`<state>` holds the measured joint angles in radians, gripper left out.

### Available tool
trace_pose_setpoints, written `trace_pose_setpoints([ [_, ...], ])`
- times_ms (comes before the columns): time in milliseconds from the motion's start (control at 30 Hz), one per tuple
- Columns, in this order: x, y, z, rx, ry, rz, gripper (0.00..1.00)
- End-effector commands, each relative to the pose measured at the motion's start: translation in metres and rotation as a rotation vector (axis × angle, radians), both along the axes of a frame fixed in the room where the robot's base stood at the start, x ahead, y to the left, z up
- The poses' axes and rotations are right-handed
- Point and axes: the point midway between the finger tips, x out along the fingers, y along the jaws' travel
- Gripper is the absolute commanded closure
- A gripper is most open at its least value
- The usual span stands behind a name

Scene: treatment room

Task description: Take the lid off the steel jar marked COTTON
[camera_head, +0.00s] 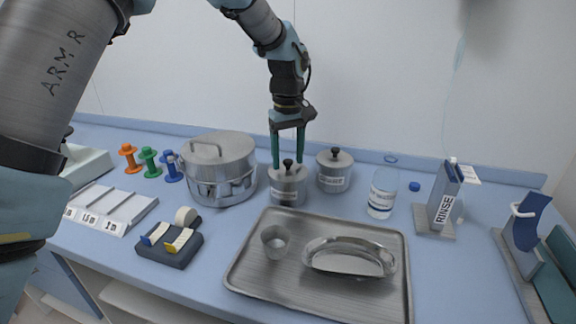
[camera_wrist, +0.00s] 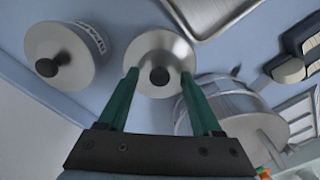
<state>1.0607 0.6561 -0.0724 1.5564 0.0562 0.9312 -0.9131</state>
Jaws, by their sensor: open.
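Two steel jars with lids and black knobs stand on the blue counter. The front jar (camera_head: 288,190) has a white label too small to read for certain. Its lid (camera_wrist: 160,48) and black knob (camera_wrist: 159,76) show in the wrist view. The second jar (camera_head: 333,176) stands behind it to the right, also lidded. It shows at the left of the wrist view (camera_wrist: 85,62), its label upside down and not clearly readable. My gripper (camera_head: 288,164) points down over the front jar, open, with one green finger on each side of the knob. I cannot tell whether the fingers touch the lid.
A large steel pot (camera_head: 222,182) stands close on the left. A steel tray (camera_head: 325,298) with a cup (camera_head: 275,242) and kidney dish (camera_head: 348,257) lies in front. A clear bottle (camera_head: 382,195) and a RINSE stand (camera_head: 440,215) are on the right.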

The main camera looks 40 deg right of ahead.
Motion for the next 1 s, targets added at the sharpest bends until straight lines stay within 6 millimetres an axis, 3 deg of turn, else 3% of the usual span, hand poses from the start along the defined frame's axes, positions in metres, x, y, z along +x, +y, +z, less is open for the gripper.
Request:
trace_pose_setpoints([
  [233,0.0000,0.0001,-0.0027,0.000,0.000,0.000,0.34],
  [833,0.0001,0.0000,-0.0021,0.000,-0.001,0.000,1.00],
  [1000,0.0001,0.0000,-0.0021,0.000,-0.001,0.000,1.00],
])
